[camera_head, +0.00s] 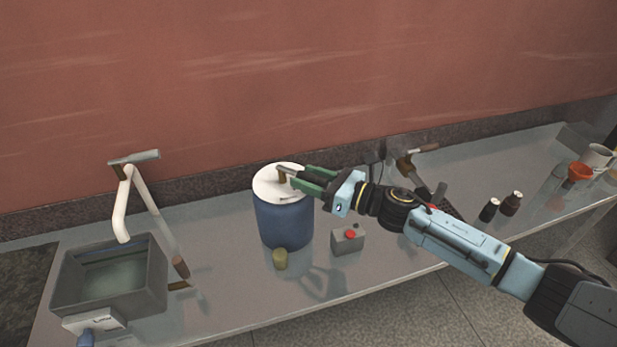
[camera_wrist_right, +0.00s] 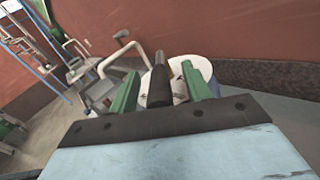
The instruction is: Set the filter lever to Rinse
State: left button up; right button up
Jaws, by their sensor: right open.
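A blue drum-shaped filter (camera_head: 284,218) with a white top (camera_head: 270,188) stands on the grey table. A lever with a brown grip (camera_head: 282,175) rises from the white top. My right gripper (camera_head: 284,176) is at the lever, with its green fingers apart. In the right wrist view the dark lever grip (camera_wrist_right: 159,84) stands between the two open fingers (camera_wrist_right: 158,90), and the white top shows behind it. I cannot tell whether a finger touches the lever. The markings on the top are not readable. My left gripper is not in view.
A grey basin (camera_head: 110,278) with a white curved spout (camera_head: 122,205) is at the left. Two dark bottles (camera_head: 511,203) are at the right.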

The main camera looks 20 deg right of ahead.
jog(key=shift+w+a, duration=0.2)
grip_shut()
dwell(0.3)
